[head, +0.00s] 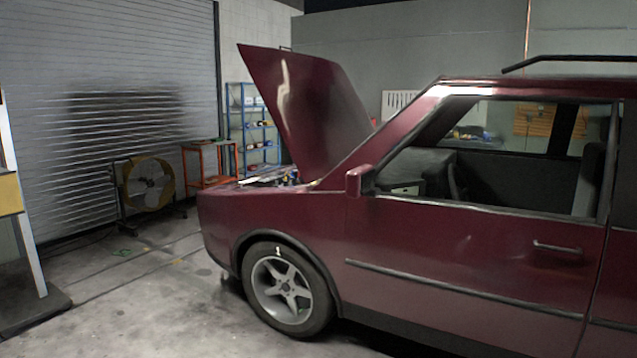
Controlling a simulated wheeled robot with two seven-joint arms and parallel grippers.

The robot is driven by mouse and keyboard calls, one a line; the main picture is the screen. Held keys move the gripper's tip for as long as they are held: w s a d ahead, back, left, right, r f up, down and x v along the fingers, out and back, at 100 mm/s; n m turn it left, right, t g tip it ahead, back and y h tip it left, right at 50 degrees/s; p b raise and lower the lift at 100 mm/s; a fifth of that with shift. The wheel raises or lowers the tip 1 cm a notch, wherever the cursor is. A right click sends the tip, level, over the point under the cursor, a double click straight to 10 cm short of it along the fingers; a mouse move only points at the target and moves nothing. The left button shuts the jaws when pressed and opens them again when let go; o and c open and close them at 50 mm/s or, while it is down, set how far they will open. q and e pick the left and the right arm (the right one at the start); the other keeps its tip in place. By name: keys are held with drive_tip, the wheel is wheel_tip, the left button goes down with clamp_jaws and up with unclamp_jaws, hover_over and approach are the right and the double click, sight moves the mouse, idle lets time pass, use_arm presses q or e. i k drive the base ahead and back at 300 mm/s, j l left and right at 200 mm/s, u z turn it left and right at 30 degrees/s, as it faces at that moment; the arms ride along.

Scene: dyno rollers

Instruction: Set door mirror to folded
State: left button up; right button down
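The door mirror (354,181) is a small dark red housing at the front lower corner of the front door window. It stands out from the door (470,255) of a dark red car. Its glass side faces away from me or is too small to make out, and I cannot tell its exact angle. Neither of my grippers is in the head view. Nothing touches the mirror.
The car's hood (300,105) is raised. A yellow fan (148,184), an orange cart (208,165) and a blue shelf (252,125) stand behind the car's front. A yellow and white post (20,200) is at left. The concrete floor (150,290) at front left is clear.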

sight(360, 181)
drive_tip(key=i+j, duration=1.4)
drive_tip(key=j, duration=0.2)
drive_tip(key=i+j, duration=0.75)
drive_tip(key=z, duration=0.05)
